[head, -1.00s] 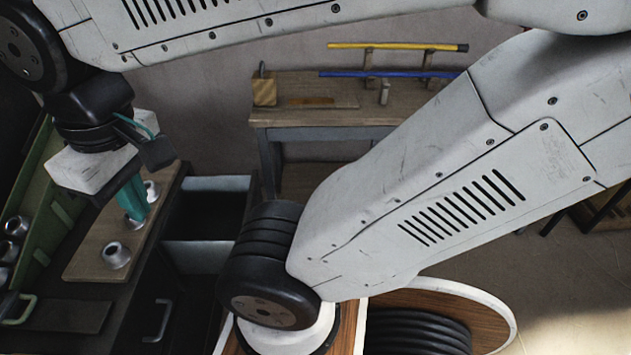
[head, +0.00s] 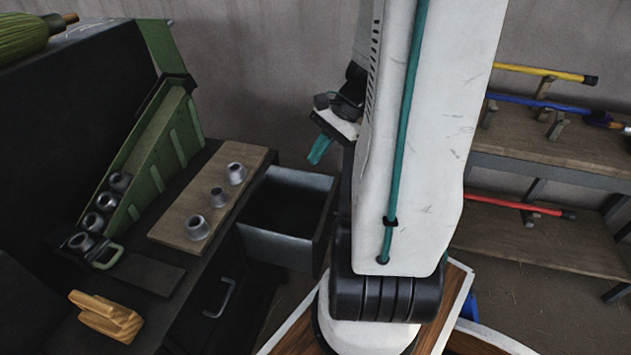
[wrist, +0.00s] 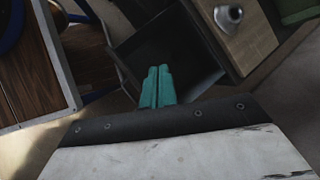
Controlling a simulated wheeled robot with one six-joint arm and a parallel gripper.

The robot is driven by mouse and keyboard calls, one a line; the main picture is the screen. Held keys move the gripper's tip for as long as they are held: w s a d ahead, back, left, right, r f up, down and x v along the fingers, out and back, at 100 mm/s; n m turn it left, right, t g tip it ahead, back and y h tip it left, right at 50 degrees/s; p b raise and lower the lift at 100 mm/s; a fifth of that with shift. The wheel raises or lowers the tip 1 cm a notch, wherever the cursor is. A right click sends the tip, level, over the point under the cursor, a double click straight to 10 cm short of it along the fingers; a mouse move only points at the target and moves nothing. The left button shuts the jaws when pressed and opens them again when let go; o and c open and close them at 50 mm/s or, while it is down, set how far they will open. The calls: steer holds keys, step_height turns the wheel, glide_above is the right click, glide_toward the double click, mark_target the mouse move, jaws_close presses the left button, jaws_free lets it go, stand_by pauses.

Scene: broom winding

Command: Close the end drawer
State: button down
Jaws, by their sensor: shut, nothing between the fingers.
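The end drawer (head: 272,243) is pulled out from the end of the dark workbench, below its top. It is a grey-walled box, open at the top, with a dark interior that looks empty. My gripper (head: 320,150) has teal fingers held together with nothing between them. In the head view it is above and beyond the drawer's outer end, apart from it. In the wrist view the gripper (wrist: 158,84) shows in front of the dark drawer (wrist: 172,52). My arm hides part of the space to the right of the drawer.
A wooden board (head: 213,200) with several metal cups lies on the bench top. A green rack (head: 150,150) and a wooden block (head: 105,316) stand left of it. A cupboard handle (head: 219,298) is below. A shelf (head: 550,235) with coloured poles is at right.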

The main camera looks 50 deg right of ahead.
steer(key=s+d+f+m+t+h, duration=0.2)
steer(key=s+d+f+m+t, duration=0.3)
steer(key=s+d+f+m, duration=0.95)
glide_toward(337, 204)
steer(key=shift+n, duration=0.45)
steer(key=shift+a+x, duration=0.2)
steer(key=shift+x, duration=1.2)
steer(key=shift+a+x, duration=0.2)
steer(key=shift+x, duration=1.2)
steer(key=shift+r, duration=0.15)
